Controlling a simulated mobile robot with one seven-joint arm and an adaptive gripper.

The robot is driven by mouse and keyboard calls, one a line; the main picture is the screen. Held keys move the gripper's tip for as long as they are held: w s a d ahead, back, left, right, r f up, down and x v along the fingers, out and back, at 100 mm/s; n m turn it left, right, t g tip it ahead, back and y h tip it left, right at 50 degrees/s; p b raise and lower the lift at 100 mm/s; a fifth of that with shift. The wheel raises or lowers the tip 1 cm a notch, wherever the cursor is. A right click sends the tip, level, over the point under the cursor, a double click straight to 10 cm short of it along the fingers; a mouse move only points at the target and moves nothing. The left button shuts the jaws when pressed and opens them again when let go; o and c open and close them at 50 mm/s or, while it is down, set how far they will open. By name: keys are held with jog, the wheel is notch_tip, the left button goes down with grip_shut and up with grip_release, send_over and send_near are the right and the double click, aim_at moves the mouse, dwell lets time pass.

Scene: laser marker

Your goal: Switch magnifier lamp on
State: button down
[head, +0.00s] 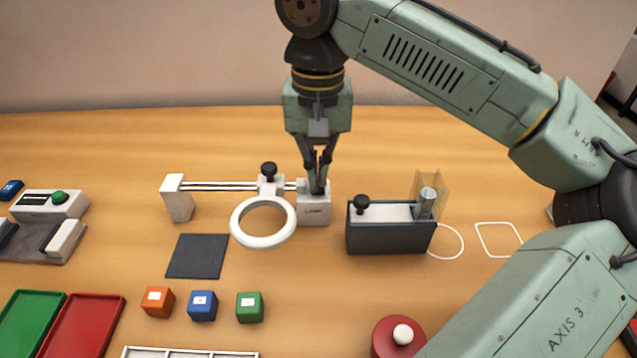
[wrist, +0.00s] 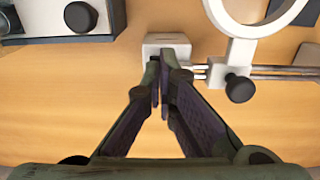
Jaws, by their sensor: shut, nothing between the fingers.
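The magnifier lamp has a white ring (head: 263,242) on a carriage with a black knob (head: 268,170), on rails between two white end blocks. The ring also shows in the wrist view (wrist: 243,28). The right end block (head: 313,212) carries a small label that seems to read "LAMP"; it also shows in the wrist view (wrist: 166,39). My gripper (head: 317,187) points down, shut and empty, with its tips at this block's top. I cannot tell whether they touch it. The fingers hide part of the block's top, and no switch shows clearly. I cannot tell whether the ring is lit.
A dark box (head: 385,240) with a black knob and clear shield stands close right of the lamp block. A dark pad (head: 197,256) lies front left of the ring. Orange (head: 158,301), blue (head: 202,305) and green (head: 249,307) cubes stand in front. The table behind the rails is clear.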

jog(key=shift+f+b, duration=0.4)
jog(key=shift+f, duration=0.45)
jog(key=shift+r, duration=0.1)
notch_tip(320, 180, up, 7)
jog(key=p, duration=0.7)
dwell(0.4)
dwell(0.4)
